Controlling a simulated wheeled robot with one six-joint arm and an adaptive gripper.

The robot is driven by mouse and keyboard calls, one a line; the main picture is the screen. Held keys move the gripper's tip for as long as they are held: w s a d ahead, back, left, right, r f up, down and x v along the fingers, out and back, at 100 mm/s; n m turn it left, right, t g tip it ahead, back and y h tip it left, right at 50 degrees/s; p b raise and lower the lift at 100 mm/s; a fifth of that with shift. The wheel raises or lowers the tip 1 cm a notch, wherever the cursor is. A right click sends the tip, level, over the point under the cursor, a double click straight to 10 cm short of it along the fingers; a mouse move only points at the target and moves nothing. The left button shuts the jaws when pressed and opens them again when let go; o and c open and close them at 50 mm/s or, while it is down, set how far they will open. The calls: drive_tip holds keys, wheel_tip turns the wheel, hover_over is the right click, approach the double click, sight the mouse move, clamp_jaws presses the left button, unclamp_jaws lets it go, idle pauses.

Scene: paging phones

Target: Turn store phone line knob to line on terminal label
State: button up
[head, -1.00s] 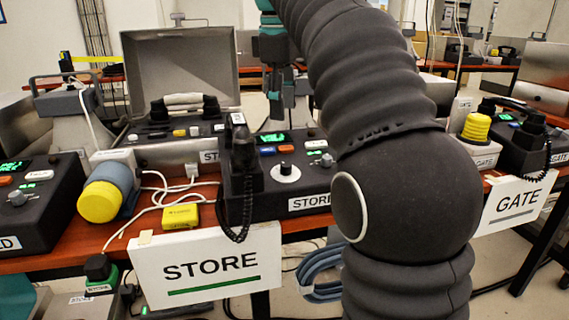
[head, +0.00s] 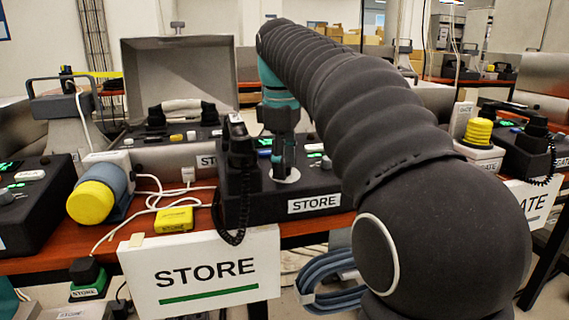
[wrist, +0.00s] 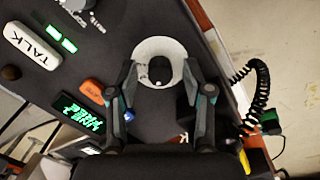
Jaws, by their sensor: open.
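The store phone terminal is the black box with a white STORE label (head: 314,203) on its front, in the middle of the head view. Its line knob (wrist: 160,72) is dark, on a round white dial (wrist: 148,46) in the wrist view; the white dial (head: 287,176) shows partly in the head view. My gripper (wrist: 160,82) is open, pointing down over the dial, with one finger on each side of the knob. I cannot tell whether the fingers touch it. A green display (wrist: 80,119) on the terminal is lit, its text hard to read. The knob's pointer direction is unclear.
A black handset (head: 238,150) with a coiled cord stands left of the dial. A TALK button (wrist: 31,47) and an orange button (wrist: 92,91) are on the panel. A STORE sign (head: 205,272) hangs at the table front. A GATE terminal (head: 522,145) stands to the right.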

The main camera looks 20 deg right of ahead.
clamp_jaws()
drive_tip(key=shift+m+p, duration=0.3)
drive_tip(key=shift+p, duration=0.05)
drive_tip(key=m+p, duration=0.3)
drive_tip(key=shift+r, duration=0.2)
drive_tip(key=shift+d+f+m+y+p, duration=0.15)
drive_tip(key=shift+m+y+p, duration=0.25)
drive_tip(key=shift+m+p, duration=1.3)
drive_tip(key=shift+m, duration=0.5)
